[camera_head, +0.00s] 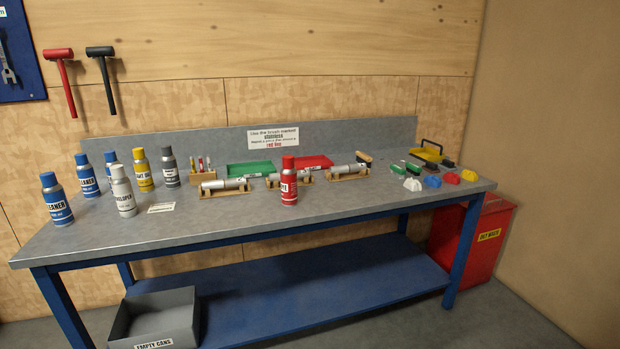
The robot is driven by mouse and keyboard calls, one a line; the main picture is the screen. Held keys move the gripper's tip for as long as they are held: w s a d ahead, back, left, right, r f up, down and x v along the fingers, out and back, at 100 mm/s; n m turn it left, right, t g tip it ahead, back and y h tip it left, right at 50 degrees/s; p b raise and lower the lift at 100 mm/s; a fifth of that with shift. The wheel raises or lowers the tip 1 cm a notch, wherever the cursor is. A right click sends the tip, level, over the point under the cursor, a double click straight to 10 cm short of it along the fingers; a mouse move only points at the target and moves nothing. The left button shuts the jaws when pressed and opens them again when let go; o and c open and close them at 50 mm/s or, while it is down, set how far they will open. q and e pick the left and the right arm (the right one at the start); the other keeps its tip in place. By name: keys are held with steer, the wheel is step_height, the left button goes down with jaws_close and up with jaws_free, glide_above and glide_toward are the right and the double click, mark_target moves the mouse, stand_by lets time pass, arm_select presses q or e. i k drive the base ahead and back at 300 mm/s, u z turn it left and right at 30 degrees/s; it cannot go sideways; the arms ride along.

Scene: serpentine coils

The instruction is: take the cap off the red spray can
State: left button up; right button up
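The red spray can (289,187) stands upright near the front edge of the workbench, around the middle. Its red cap (289,162) is on its top. The can stands just in front of the wooden cradles. Neither of my grippers shows in the head view.
The grey bench top (225,220) is clear left of the red can. Blue cans (57,203), a white can (123,195) and a yellow can (143,172) stand at left. A wooden cradle (226,190) holds a metal cylinder. A grey bin (155,318) and red bin (470,240) are lower.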

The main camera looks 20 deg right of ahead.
mark_target(288, 163)
steer(key=z, duration=0.65)
steer(key=i, duration=1.1)
steer(key=u, duration=0.15)
